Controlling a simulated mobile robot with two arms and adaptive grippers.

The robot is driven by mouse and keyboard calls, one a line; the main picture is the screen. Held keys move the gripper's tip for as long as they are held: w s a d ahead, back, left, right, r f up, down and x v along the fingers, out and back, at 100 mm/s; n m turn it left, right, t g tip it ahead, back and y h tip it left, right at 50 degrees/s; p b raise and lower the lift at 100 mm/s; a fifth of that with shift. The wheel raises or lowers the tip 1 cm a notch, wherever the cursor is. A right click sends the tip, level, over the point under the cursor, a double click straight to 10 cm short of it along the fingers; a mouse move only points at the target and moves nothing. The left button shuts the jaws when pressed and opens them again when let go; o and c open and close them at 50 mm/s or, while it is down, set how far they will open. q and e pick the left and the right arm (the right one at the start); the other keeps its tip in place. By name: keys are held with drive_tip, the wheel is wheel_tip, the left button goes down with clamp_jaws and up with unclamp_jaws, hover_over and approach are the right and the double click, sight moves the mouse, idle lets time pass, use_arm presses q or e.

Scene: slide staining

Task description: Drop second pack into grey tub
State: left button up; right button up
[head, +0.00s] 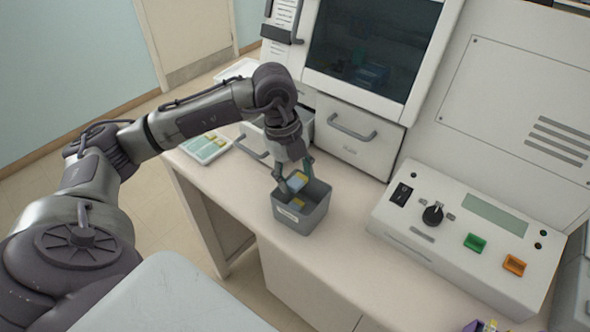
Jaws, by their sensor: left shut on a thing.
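The grey tub (303,221) stands on the bench near its front edge, with a pale label on its front. My left gripper (295,178) is over the tub, pointing down, and is shut on a small yellow and blue pack (298,181). The held pack is tilted and at about the level of the tub's rim. Another yellow and blue pack (297,204) shows inside the tub below it. The tub's floor is mostly hidden. My right gripper is out of view.
A white tray (205,148) with yellow and green items lies on the bench at left. A control box (465,235) with a knob and green and orange buttons stands at right. A cabinet with drawers (355,140) is behind. Bare bench (350,240) lies right of the tub.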

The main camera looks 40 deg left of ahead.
use_arm(q)
drive_tip(key=shift+a+f, duration=0.1)
drive_tip(key=shift+f, duration=0.15)
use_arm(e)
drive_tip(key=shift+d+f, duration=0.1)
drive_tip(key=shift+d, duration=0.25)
use_arm(q)
drive_tip(key=o, duration=1.2)
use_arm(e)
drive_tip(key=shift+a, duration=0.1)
use_arm(q)
drive_tip(key=shift+r, duration=0.15)
wheel_tip(320, 180, up, 12)
drive_tip(key=s+a, duration=0.1)
drive_tip(key=shift+a+f, duration=0.2)
drive_tip(key=shift+a, duration=0.15)
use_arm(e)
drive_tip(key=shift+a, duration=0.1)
